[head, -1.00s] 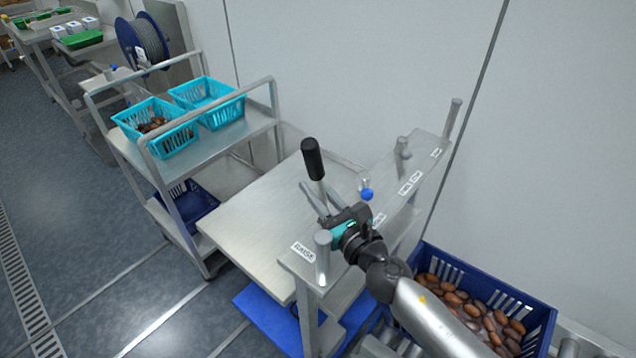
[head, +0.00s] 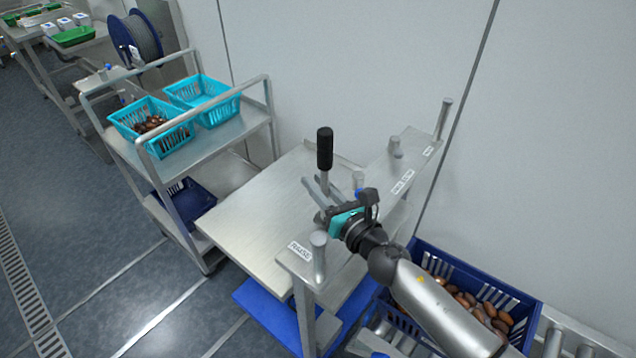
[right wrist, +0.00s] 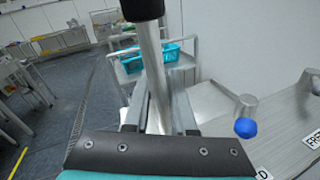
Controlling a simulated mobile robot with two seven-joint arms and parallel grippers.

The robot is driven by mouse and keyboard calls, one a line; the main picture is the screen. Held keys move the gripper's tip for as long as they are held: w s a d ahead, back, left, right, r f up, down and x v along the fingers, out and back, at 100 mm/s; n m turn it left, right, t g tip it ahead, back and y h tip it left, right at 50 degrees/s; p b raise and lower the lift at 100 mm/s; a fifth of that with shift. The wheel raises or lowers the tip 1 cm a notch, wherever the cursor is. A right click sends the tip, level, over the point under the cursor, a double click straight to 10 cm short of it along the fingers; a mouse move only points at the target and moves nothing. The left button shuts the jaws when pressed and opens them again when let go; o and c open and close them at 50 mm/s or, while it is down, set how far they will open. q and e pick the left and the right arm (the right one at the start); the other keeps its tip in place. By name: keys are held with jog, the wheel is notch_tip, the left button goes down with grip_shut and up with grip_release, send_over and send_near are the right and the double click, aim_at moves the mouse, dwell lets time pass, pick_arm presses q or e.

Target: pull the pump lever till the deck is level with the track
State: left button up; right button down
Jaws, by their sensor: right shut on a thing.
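The pump lever (head: 325,150) has a black grip on a bare metal shaft and stands nearly upright behind the labelled steel rail. My right gripper (head: 318,189) is shut on the lever's shaft, below the black grip. In the right wrist view the shaft (right wrist: 154,75) runs up between my fingers. The deck (head: 250,222) is a flat, empty steel plate left of the rail, above a blue base. The roller track (head: 563,342) shows partly at the lower right, beside the crate. I cannot tell whether deck and track are level. My left gripper is not in view.
A blue crate of dates (head: 518,297) stands at the lower right, partly behind my arm. The labelled rail (head: 385,172) carries upright posts. A steel cart (head: 225,140) with two turquoise baskets stands left of the deck. The floor at left is clear.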

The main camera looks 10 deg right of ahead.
jog(key=shift+w+a+r+m+y+p, duration=0.2)
jog(key=shift+w+r+m+y+p, duration=0.1)
jog(key=shift+r+m+p, duration=0.15)
jog(key=c, duration=0.8)
grip_release()
jog(key=shift+a+f, duration=0.15)
jog(key=shift+f, duration=0.05)
jog(key=shift+o, duration=0.7)
jog(key=shift+f, duration=0.1)
jog(key=shift+s+d, duration=0.1)
jog(key=shift+d, duration=0.1)
jog(key=b+v, duration=0.3)
jog(key=v, duration=1.2)
jog(key=shift+r+b, duration=0.25)
jog(key=shift+b, duration=0.05)
jog(key=shift+s, duration=0.15)
